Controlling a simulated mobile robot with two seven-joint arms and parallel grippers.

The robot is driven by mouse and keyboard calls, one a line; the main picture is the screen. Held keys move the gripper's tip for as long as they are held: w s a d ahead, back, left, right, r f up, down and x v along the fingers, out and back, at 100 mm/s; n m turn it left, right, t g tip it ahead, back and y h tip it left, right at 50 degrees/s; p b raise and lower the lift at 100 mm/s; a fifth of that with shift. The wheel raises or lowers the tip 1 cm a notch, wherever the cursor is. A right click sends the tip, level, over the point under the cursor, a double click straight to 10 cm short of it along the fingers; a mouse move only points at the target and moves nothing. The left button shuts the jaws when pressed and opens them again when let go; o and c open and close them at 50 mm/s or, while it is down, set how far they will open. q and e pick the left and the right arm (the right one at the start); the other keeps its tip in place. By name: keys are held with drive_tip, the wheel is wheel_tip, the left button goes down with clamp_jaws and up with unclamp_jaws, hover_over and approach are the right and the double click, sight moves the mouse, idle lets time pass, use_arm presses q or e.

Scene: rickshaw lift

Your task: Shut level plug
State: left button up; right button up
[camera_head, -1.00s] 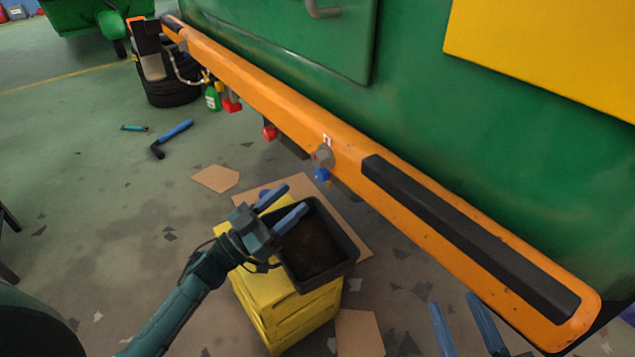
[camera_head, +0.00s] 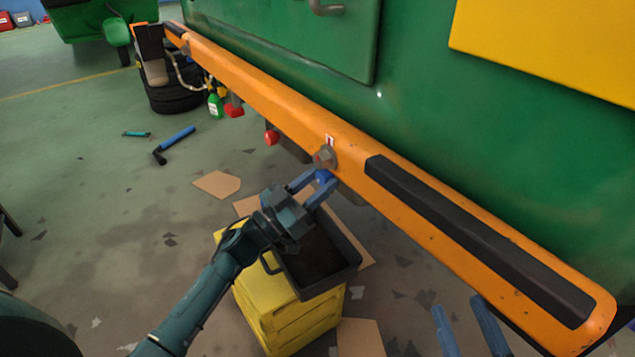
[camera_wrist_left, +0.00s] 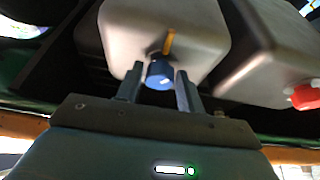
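A blue plug (camera_head: 323,175) hangs under the orange bar, just below a grey bolt-like fitting (camera_head: 325,157). The left wrist view shows the blue plug (camera_wrist_left: 160,73) on a grey box-shaped housing (camera_wrist_left: 190,35), with a yellow strip beside it. My left gripper (camera_head: 312,188) has its fingers around the plug. In the left wrist view, my left gripper (camera_wrist_left: 159,88) has a finger on each side of the plug, with a small gap showing. My right gripper (camera_head: 465,325) is open and empty at the lower right, its fingers apart.
A black tray (camera_head: 340,272) sits on a yellow crate (camera_head: 285,325) below my left gripper. The orange bar (camera_head: 250,92) runs along the green vehicle body (camera_head: 420,120). Red plugs (camera_head: 271,138) hang further along. Cardboard (camera_head: 218,184) and tools (camera_head: 175,142) lie on the floor.

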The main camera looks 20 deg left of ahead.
use_arm(q)
drive_tip(key=c, duration=0.6)
